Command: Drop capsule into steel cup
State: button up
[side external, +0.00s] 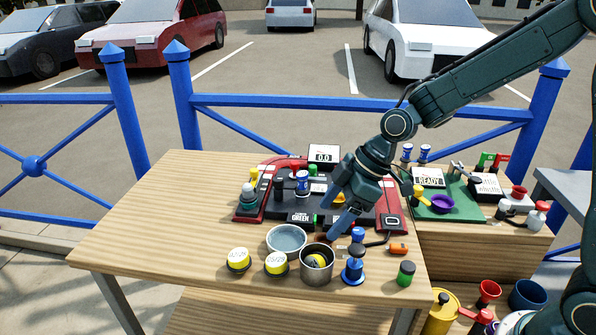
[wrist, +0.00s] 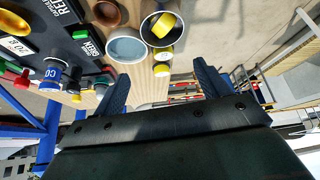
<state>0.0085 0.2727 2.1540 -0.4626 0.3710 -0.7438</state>
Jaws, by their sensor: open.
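The steel cup (side external: 316,276) stands near the table's front edge, and it shows at the top of the wrist view (wrist: 148,30). A yellow capsule (side external: 316,261) sits inside it, tilted, and shows in the wrist view too (wrist: 163,25). My gripper (side external: 337,228) is open, above and behind the cup. In the wrist view its two fingers (wrist: 160,78) are apart with nothing held between them.
A grey-blue bowl (side external: 287,239) stands just behind-left of the cup. A red-and-black console (side external: 300,213) fills the back. The table's left side is clear.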

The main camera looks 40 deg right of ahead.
jog(key=v, duration=1)
jog(key=shift+r, duration=0.4)
jog(key=shift+s+d, duration=0.1)
jog(key=shift+s, duration=0.1)
jog(key=s+d+r+m+t+h, duration=0.1)
jog(key=s+d+m+h, duration=0.1)
jog(key=s+m, duration=0.3)
jog(key=s+d+r+m+t+h, duration=0.1)
jog(key=s+m, duration=0.5)
jog(key=s, duration=0.8)
jog(key=d+r+h, duration=0.1)
jog(key=d+h, duration=0.1)
jog(key=d, duration=0.1)
jog(key=shift+s+d, duration=0.15)
jog(key=shift+s, duration=0.15)
